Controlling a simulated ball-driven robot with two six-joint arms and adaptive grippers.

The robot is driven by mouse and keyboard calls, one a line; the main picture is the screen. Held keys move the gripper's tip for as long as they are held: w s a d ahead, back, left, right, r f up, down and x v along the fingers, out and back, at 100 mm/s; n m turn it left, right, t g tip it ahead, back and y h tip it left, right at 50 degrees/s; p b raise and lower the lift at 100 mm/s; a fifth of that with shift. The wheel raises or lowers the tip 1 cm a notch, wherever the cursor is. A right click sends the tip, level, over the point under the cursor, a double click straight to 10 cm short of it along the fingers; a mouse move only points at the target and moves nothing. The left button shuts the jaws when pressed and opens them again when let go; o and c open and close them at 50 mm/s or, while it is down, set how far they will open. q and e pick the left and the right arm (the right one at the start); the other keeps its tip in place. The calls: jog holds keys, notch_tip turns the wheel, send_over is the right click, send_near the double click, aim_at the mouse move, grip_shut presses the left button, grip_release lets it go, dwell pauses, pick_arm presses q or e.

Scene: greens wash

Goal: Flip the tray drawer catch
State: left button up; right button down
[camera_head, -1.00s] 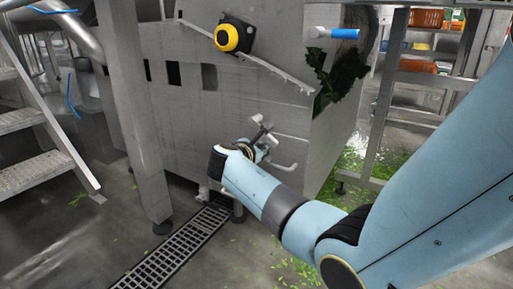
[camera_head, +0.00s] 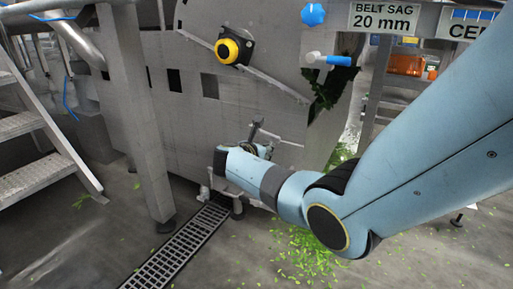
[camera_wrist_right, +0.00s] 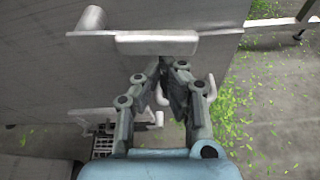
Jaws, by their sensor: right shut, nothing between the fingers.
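My right gripper (camera_wrist_right: 163,78) is shut and empty in the wrist view, close to the grey steel machine wall. A pale flat bar (camera_wrist_right: 157,43), perhaps the catch, lies just beyond the fingertips; I cannot tell whether they touch. A bent pale handle (camera_wrist_right: 211,88) shows behind and beside the fingers, partly hidden by them. In the head view a small lever (camera_head: 255,129) stands out from the machine's lower front, just above my right gripper (camera_head: 262,148), which is mostly hidden by my wrist. My left gripper is not in view.
The steel machine (camera_head: 190,125) carries a yellow-and-black button (camera_head: 228,49) and a blue-gripped lever (camera_head: 335,60). A support post (camera_head: 143,130) stands at left, steps (camera_head: 40,150) beyond it. A floor grate (camera_head: 178,250) runs below. Scattered greens (camera_head: 310,252) lie on the floor.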

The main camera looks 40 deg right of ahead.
aim_at(269, 135)
jog(key=r+n+p, duration=0.1)
jog(key=r+n+g+p, duration=0.1)
jog(key=shift+s+d+r+n+g+h+p, duration=0.15)
jog(key=shift+s+r+n+g+h+p, duration=0.15)
jog(key=shift+s+r+h+p, duration=0.1)
jog(key=shift+r+n+g+p, duration=0.3)
jog(key=shift+r+n, duration=0.15)
jog(key=shift+n, duration=0.25)
jog(key=shift+r+n+g+h, duration=0.3)
jog(key=shift+r+n, duration=0.15)
jog(key=shift+n, duration=0.15)
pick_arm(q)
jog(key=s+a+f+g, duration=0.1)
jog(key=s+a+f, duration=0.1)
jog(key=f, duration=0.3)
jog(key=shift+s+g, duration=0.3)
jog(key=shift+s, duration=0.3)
pick_arm(e)
jog(key=r+n, duration=0.2)
jog(key=r+n+g+h, duration=0.1)
jog(key=shift+w, duration=0.4)
